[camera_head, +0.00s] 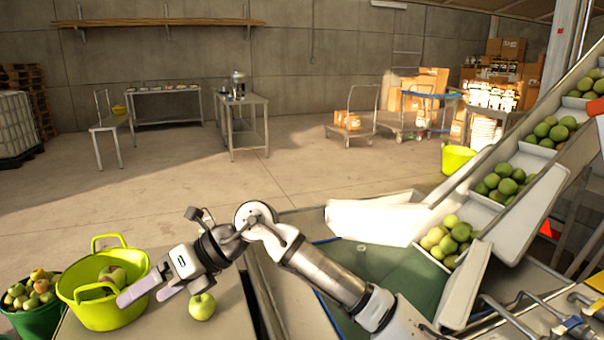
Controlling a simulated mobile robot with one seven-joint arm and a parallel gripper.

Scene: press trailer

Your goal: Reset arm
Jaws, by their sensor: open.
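My arm reaches in from the lower right and bends to the left over a table (228,318). My gripper (140,293) points left and is open, with its pale fingers spread and nothing visible between them. It is at the right side of a yellow-green basket (90,317); one finger overlaps the basket in view, and I cannot tell whether it touches. A reddish-green apple (113,275) shows inside the basket. A single green apple (202,306) sits on the table, just right of the gripper and apart from it.
A dark green bucket of apples (40,318) stands left of the table. A conveyor (487,212) carrying green apples in compartments slopes up at right, above a green-floored hopper (400,277). Metal pipes and valves (540,315) fill the lower right. The floor (190,185) beyond is largely clear.

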